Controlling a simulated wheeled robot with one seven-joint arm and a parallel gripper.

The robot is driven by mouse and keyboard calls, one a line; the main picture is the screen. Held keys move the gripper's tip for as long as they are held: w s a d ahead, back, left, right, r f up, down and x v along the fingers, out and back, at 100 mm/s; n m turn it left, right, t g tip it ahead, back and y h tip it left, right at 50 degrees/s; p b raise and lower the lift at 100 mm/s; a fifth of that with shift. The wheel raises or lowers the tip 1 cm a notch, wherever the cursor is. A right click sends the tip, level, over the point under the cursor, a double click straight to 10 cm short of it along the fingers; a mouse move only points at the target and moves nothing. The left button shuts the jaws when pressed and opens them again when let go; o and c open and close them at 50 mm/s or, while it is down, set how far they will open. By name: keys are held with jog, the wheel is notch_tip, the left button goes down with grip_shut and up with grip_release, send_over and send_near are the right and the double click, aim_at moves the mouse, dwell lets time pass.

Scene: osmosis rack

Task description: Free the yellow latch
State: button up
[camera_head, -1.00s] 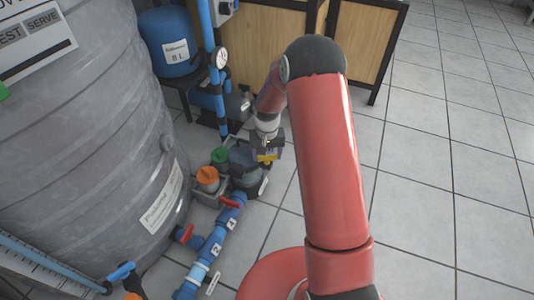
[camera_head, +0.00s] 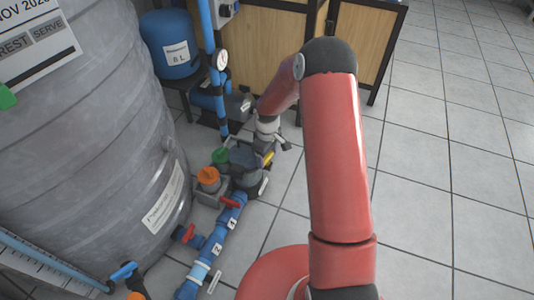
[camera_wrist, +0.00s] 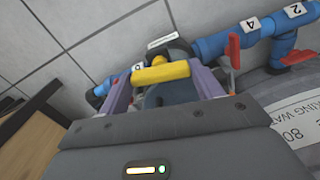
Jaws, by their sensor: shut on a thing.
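The yellow latch (camera_wrist: 162,73) is a short yellow bar across the dark filter housing in the wrist view. It also shows as a small slanted yellow piece in the head view (camera_head: 268,159). My gripper (camera_wrist: 160,82) has its purple fingers at the two ends of the bar, shut on it. In the head view my gripper (camera_head: 263,152) is small and partly hidden at the top of the dark round housing (camera_head: 246,174). The latch's joint with the housing is hidden.
An orange cap (camera_head: 208,175) and a green cap (camera_head: 220,156) stand left of the housing. A blue pipe with red valve handles (camera_head: 229,203) runs toward the front. A large grey tank (camera_head: 85,150) fills the left. Tiled floor at right is clear.

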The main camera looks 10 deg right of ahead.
jog(key=shift+n, duration=1)
jog(key=o, duration=1)
jog(key=shift+r, duration=0.1)
notch_tip(320, 180, up, 8)
jog(key=shift+f+p, duration=0.15)
jog(key=shift+p, duration=0.65)
